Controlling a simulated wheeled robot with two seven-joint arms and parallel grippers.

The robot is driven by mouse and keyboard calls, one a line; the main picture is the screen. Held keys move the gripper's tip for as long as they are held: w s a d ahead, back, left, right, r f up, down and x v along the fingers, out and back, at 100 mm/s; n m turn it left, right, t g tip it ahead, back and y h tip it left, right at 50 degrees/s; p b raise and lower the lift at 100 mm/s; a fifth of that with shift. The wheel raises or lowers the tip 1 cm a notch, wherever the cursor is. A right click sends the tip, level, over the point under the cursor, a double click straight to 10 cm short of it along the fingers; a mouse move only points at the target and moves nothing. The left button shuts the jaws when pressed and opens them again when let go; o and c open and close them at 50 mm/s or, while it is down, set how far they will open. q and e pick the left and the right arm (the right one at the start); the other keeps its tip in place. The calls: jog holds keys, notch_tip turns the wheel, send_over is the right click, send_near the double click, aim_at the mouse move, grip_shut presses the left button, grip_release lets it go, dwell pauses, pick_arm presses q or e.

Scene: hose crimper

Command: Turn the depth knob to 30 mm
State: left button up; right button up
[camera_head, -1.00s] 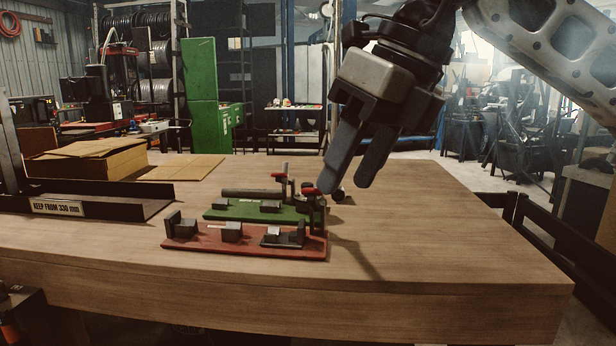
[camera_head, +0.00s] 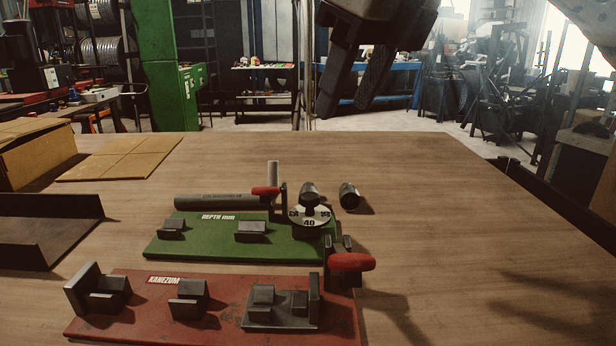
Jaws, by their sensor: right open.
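The depth knob (camera_head: 309,194) is a dark cylinder on a round white dial (camera_head: 310,216). It stands at the right end of the green plate (camera_head: 190,244), which is labelled "DEPTH mm". The dial shows 40 at its front; the numbers at its sides are too small to read surely. My right gripper (camera_head: 350,100) is at the top of the view, above and apart from the knob. Its two dark fingers point down, spread and empty. My left gripper is not in view.
A red plate (camera_head: 230,336) with dark blocks lies in front of the green one. Red-handled clamps (camera_head: 350,262) stand by the plates. A loose dark cylinder (camera_head: 349,196) is right of the knob. A cardboard box (camera_head: 35,155) sits left. The table's right side is clear.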

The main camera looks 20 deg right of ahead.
aim_at(311, 196)
jog(key=x, duration=1.4)
jog(key=shift+s+f+b, duration=0.1)
jog(key=shift+f+b, duration=0.1)
jog(key=shift+b, duration=0.2)
jog(key=c, duration=1)
